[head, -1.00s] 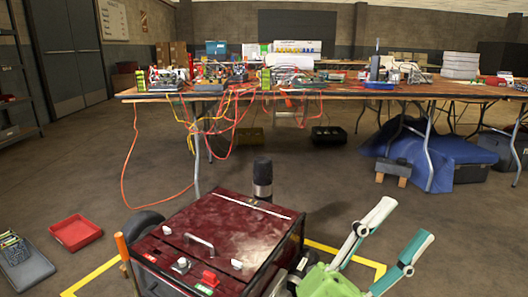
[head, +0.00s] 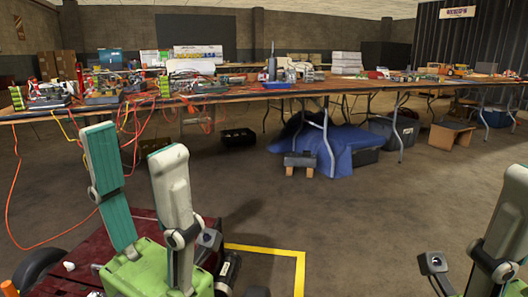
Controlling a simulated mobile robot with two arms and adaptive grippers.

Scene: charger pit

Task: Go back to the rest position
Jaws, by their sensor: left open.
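My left gripper (head: 133,142) stands at the lower left of the head view with its fingers pointing up. It is open, with a wide gap between its teal-padded finger and its pale finger, and nothing is between them. Its green body covers part of a dark red wheeled machine (head: 84,247). I cannot tell the height between them. My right gripper (head: 508,225) shows only in part at the lower right edge. The frame cuts it off, so its opening is hidden.
A long workbench (head: 232,93) crosses the view, crowded with electronics and hanging cables. A blue cloth (head: 335,150) drapes over things beneath it. Yellow tape (head: 300,270) marks the floor beside the machine.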

